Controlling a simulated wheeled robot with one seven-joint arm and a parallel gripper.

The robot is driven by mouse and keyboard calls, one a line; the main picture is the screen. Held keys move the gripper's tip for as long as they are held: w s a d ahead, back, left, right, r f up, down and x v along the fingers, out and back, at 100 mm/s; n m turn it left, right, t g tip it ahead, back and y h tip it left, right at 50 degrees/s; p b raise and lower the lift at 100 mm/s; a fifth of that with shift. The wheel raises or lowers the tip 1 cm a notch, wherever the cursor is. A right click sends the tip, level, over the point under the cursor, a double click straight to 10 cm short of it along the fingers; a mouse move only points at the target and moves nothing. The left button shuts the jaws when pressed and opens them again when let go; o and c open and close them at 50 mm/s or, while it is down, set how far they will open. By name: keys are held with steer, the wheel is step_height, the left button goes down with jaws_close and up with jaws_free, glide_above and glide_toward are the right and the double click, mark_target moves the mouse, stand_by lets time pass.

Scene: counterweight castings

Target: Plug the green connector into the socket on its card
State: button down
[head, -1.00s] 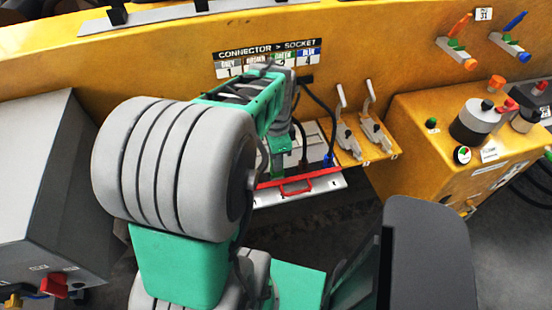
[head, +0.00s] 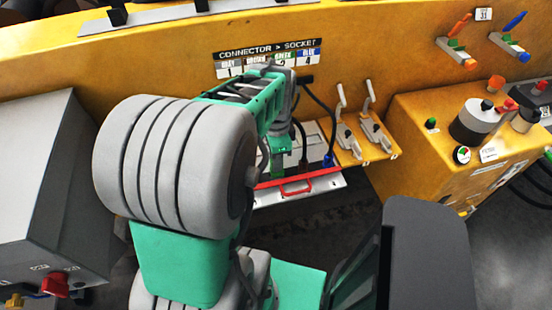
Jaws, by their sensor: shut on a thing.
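The card (head: 267,58) headed "CONNECTOR > SOCKET" is on the yellow wall, with grey, brown, green and blue columns. Grey reads 1 and blue reads 4; my arm partly covers the middle numbers. The pale socket panel (head: 316,134) lies below it, largely hidden by my arm. My gripper (head: 281,160) points down over the panel's left part. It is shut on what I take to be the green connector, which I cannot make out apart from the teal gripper. The blue connector (head: 328,160) stands at the panel's right on a dark cable. Whether the held connector touches a socket is hidden.
A tray edge with a red handle (head: 297,187) runs in front of the panel. Two upright levers (head: 357,130) stand on a yellow bracket just right. A yellow control box (head: 470,135) is farther right, a grey cabinet (head: 50,190) at left.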

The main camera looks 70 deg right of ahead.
steer(key=shift+f+b, duration=0.9)
steer(key=shift+f, duration=0.55)
steer(key=c, duration=1.3)
jaws_free()
steer(key=shift+r, duration=0.1)
step_height(320, 180, up, 8)
steer(key=shift+f+b, duration=0.2)
steer(key=shift+b, duration=0.1)
